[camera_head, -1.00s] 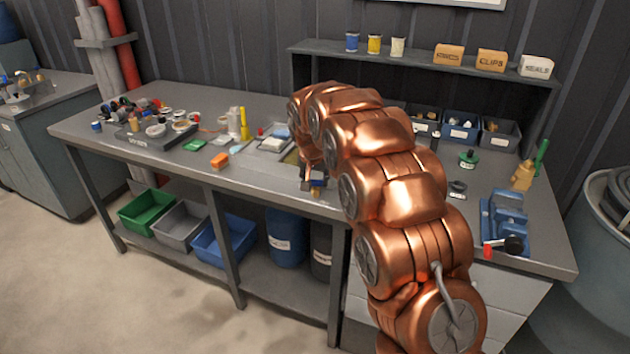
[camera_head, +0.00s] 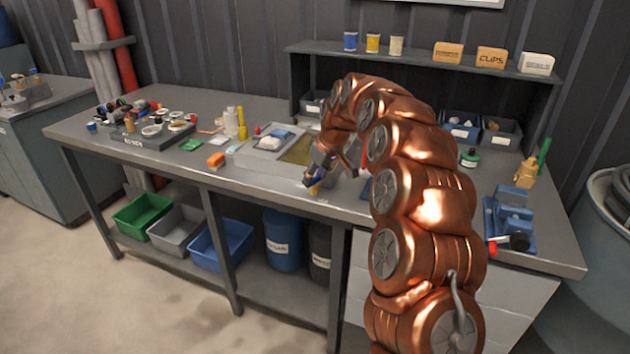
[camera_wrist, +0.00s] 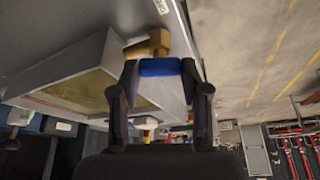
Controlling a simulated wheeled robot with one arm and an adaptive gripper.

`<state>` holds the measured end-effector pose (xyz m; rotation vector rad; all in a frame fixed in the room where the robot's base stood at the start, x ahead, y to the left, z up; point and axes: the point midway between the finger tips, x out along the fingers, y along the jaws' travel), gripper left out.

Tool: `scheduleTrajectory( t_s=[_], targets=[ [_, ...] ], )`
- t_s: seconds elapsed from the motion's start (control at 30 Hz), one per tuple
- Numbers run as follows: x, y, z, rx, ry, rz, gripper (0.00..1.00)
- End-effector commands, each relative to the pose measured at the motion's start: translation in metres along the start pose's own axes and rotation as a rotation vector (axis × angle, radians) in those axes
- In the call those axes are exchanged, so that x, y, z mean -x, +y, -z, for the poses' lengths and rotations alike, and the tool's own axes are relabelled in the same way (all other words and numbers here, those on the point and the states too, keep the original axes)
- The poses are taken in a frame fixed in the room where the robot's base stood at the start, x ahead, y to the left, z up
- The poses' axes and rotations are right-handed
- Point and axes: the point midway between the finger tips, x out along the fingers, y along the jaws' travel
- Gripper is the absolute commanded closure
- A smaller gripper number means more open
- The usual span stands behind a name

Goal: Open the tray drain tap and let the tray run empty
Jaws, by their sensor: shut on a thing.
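The grey tray (camera_head: 258,160) sits at the bench's front edge, with a yellowish, oily-looking surface (camera_head: 298,151) inside; the tray is large at left in the wrist view (camera_wrist: 62,66). The brass drain tap (camera_wrist: 157,43) is at the tray's outer end in the wrist view, with a blue handle (camera_wrist: 160,67). My gripper (camera_wrist: 160,76) is shut on the blue handle, one dark finger at each side. In the head view my gripper (camera_head: 314,182) is low at the tray's front corner and mostly hides the tap. No stream is visible.
A blue vise (camera_head: 512,222) stands at the bench's right end. A parts tray (camera_head: 150,136) and small items lie at left. The shelf (camera_head: 430,58) with cans and boxes stands behind my arm. Bins (camera_head: 223,243) and a blue drum (camera_head: 285,240) stand below.

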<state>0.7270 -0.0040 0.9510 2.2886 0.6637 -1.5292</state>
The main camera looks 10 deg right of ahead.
Motion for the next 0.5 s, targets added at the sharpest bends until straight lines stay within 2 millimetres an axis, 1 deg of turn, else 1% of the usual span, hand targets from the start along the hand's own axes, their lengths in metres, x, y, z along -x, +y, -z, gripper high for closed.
scheduleTrajectory(
  t_s=[0.2, 0.5],
  targets=[
    [-0.0024, 0.0022, -0.0001, 0.162, 0.002, 0.066, 0.89],
    [-0.001, 0.0024, 0.0007, 0.304, 0.003, 0.123, 0.89]
  ],
)
